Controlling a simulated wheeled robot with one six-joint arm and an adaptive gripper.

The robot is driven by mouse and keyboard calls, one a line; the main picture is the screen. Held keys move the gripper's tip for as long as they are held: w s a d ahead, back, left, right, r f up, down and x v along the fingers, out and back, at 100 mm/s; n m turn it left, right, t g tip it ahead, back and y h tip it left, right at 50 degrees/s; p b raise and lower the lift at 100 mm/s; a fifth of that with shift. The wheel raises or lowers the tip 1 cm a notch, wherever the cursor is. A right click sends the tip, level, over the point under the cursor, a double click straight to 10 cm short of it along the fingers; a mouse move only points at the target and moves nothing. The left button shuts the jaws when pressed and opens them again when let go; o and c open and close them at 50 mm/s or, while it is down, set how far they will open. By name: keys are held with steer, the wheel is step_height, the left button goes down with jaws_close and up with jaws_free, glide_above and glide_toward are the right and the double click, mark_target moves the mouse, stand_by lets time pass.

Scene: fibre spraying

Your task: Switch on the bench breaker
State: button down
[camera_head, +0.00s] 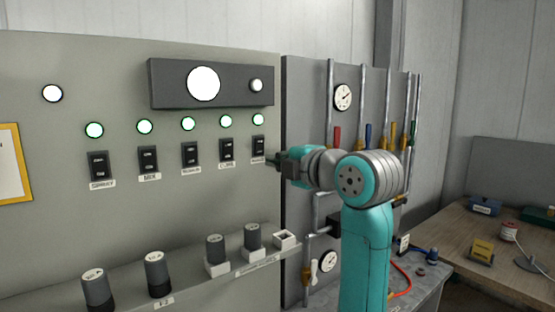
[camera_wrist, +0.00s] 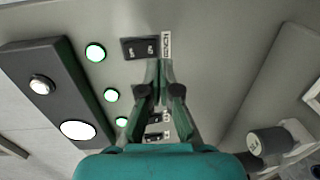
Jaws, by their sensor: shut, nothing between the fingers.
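The bench breaker is the rightmost black switch (camera_head: 258,146) in the row on the grey panel, with a white label below it. In the wrist view the breaker (camera_wrist: 139,48) is at top centre, beside a label reading BENCH. The round lamp above it (camera_head: 257,119) is lit with a green rim; it also shows in the wrist view (camera_wrist: 95,52). My gripper (camera_head: 271,161) is at the breaker's lower right edge. Its fingertips (camera_wrist: 160,64) are together and empty, close to the breaker's label edge. I cannot tell whether they touch it.
Several similar breakers with lit lamps run leftward, including SPRAY (camera_head: 98,165). A dark lamp box (camera_head: 160,85) sits above. A ledge (camera_head: 190,290) below carries several black cylinders and an empty white socket (camera_head: 285,239). Pipes with coloured valve handles (camera_head: 338,135) stand right, beyond my arm.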

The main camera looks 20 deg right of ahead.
steer(key=f+v, duration=0.2)
steer(key=v, duration=0.7)
steer(key=shift+s+d, duration=0.2)
steer(key=shift+s, duration=0.25)
steer(key=shift+f, duration=0.1)
